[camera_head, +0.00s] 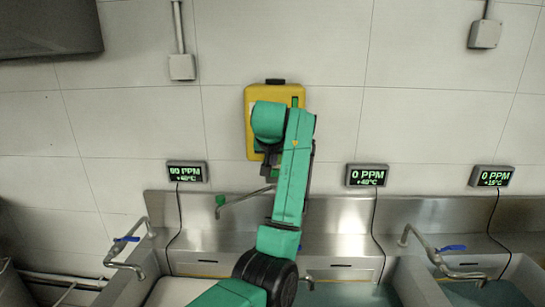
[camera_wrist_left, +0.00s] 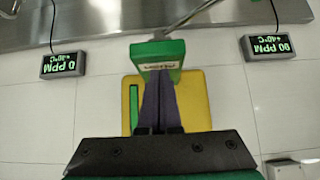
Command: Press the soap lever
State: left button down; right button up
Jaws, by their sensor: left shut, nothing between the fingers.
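The yellow soap dispenser (camera_head: 250,110) hangs on the tiled wall in the head view, largely covered by my green left arm. It also shows in the wrist view (camera_wrist_left: 197,95), upside down, with a green block (camera_wrist_left: 158,52) at its lower end. The soap lever (camera_head: 245,194) is a thin metal rod running down and left to a green tip (camera_head: 221,200). In the wrist view the rod (camera_wrist_left: 192,16) leads away from the block. My left gripper (camera_wrist_left: 158,76) is shut and empty, its fingertips in front of the block; contact cannot be told. My right gripper is out of view.
Steel sinks with a backsplash (camera_head: 340,243) run below. A left tap (camera_head: 125,258) and a right tap (camera_head: 432,256) with blue handles stick out. Displays (camera_head: 187,171), (camera_head: 367,175) and (camera_head: 492,176) are on the wall.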

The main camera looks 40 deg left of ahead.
pick_arm(q)
jog(key=shift+f, duration=0.1)
jog(key=f+t+b, duration=0.1)
jog(key=b, duration=0.3)
jog(key=f+t+y+b, duration=0.1)
jog(key=f+b, duration=0.1)
jog(key=b, duration=0.2)
jog(key=f+t+y+b, duration=0.1)
jog(key=b, duration=0.3)
jog(key=shift+s+d+f, duration=0.3)
jog(key=shift+f, duration=0.65)
